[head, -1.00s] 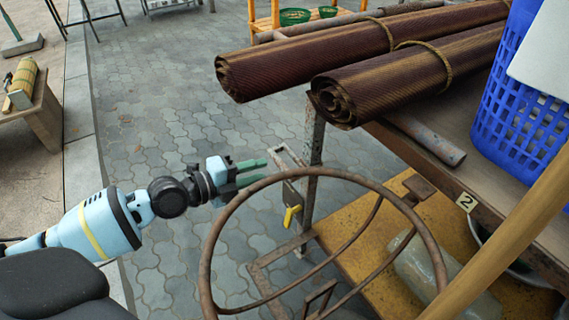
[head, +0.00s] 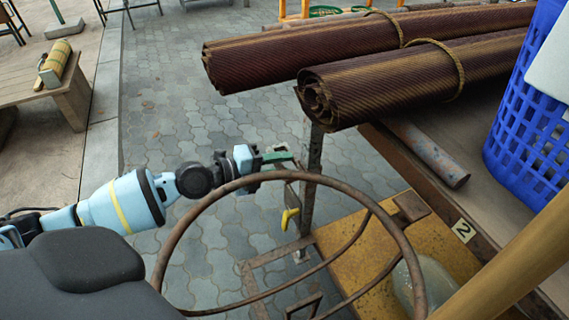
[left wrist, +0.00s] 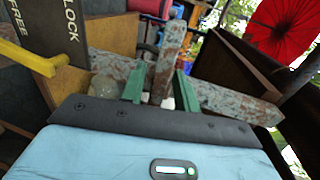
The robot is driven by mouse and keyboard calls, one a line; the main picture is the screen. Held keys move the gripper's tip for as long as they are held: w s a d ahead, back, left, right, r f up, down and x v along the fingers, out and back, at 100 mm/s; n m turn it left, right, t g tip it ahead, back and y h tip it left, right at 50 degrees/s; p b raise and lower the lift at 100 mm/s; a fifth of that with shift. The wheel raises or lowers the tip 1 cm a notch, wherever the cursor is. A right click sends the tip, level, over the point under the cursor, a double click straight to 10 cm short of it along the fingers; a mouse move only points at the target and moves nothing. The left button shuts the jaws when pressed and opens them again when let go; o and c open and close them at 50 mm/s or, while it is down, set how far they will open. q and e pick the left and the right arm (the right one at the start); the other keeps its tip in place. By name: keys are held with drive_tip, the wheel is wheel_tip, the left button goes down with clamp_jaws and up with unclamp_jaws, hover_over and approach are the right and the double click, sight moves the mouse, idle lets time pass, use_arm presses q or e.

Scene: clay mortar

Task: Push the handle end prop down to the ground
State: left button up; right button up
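A rusty, paint-worn upright metal post (head: 313,165) stands under the rolled mats in the head view. A yellow lever (head: 289,216) hangs beside it. My left gripper (head: 282,160) is just left of the post's upper part. In the left wrist view, my left gripper (left wrist: 160,88) has two green fingers apart, with a clear gap. A worn metal upright (left wrist: 167,58) and a crossbar (left wrist: 235,104) show just beyond the fingers; I cannot tell whether they touch. The yellow lever (left wrist: 30,60) sits by a plate marked FREE and LOCK (left wrist: 50,30). My right gripper is not in view.
A rusty round hoop (head: 180,238) crosses in front of my left wrist. Rolled mats (head: 400,90) overhang the table above the post. A blue basket (head: 530,125) stands at the right. A yellow board (head: 355,240) lies low. Paving (head: 185,130) is open behind my arm.

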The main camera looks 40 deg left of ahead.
use_arm(q)
clamp_jaws()
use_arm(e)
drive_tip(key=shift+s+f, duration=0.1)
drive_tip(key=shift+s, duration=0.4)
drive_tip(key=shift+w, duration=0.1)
